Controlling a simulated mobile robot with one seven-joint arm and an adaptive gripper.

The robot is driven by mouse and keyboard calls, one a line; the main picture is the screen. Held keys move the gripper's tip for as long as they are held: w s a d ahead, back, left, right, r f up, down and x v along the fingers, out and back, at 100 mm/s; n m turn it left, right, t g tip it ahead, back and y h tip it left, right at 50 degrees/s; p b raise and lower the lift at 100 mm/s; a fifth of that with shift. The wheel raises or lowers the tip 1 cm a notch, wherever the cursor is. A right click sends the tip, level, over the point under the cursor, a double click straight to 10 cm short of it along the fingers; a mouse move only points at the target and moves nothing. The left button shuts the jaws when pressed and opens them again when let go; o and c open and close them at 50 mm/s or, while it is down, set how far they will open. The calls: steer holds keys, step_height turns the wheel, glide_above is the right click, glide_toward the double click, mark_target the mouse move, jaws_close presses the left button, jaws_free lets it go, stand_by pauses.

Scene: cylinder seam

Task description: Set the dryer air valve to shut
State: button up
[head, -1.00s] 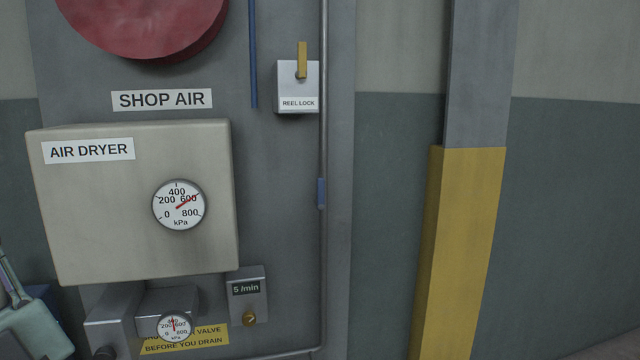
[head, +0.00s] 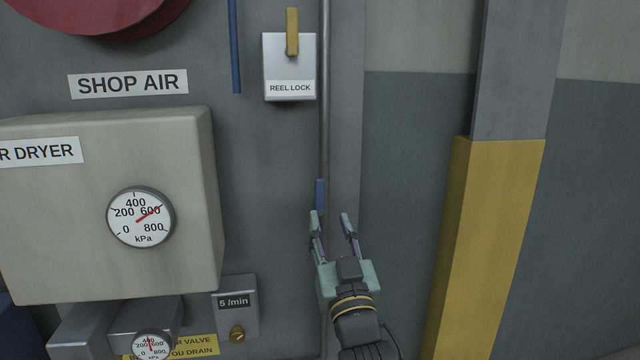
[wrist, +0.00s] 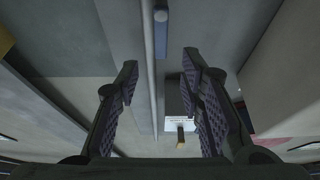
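A small blue handle (head: 320,194) lies upright along the thin vertical grey pipe (head: 324,110), right of the air dryer box (head: 60,240). No label on it is readable, so I cannot tell for certain that it is the dryer air valve. My gripper (head: 331,216) is open and empty, its fingertips just below the handle in the head view. In the wrist view, the handle (wrist: 161,32) shows beyond the open fingers (wrist: 160,60), with a visible gap on each side. The left finger overlaps the pipe in the head view.
The dryer gauge (head: 141,217) reads about 600 kPa. A reel lock box (head: 277,68) with a yellow lever (head: 292,30) is above. A yellow-grey post (head: 490,230) stands right; the wall between is bare.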

mark_target(320, 190)
steer(key=p+x, duration=0.3)
steer(key=x, duration=0.7)
steer(key=shift+w+a+r+p, duration=0.1)
steer(key=shift+a+r+p, duration=0.1)
steer(key=shift+p, duration=0.1)
jaws_close()
stand_by(0.5)
